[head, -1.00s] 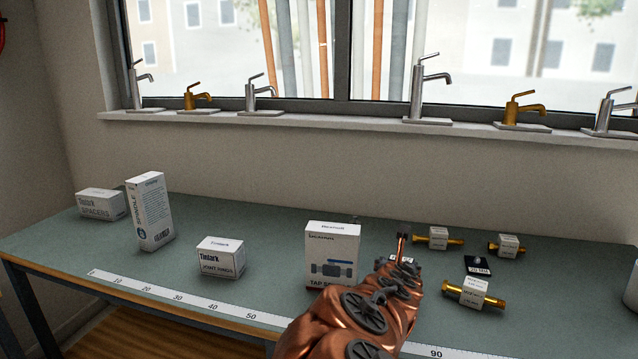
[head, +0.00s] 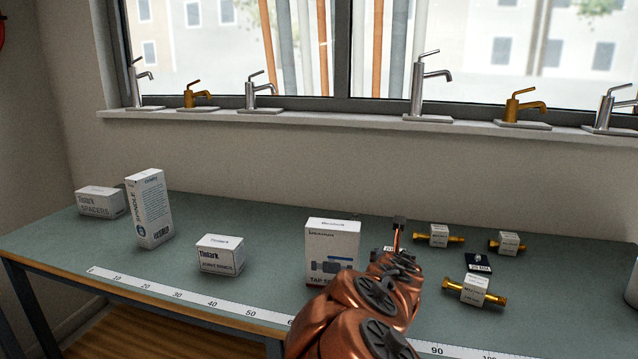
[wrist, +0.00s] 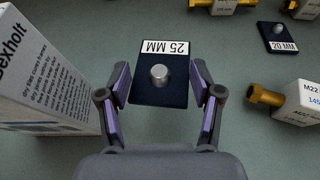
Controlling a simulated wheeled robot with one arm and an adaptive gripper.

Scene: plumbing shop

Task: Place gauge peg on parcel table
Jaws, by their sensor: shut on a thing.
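The gauge peg (wrist: 160,73) is a short silver cylinder on a dark plate with a white "25 MM" label. In the head view my copper-coloured arm hides most of the gripper and peg. I cannot tell whether the plate is clear of the bench. A second peg on a dark plate, labelled 20 MM (head: 478,262), stands to the right. No separate parcel table can be made out.
The green-topped bench (head: 270,295) carries a tall Bexholt box (head: 332,245) close left of my gripper. Several brass fittings with white tags (head: 474,290) lie to the right. Further left are a joint-rings box (head: 220,255), a spindle box (head: 150,210) and a spacers box (head: 100,202).

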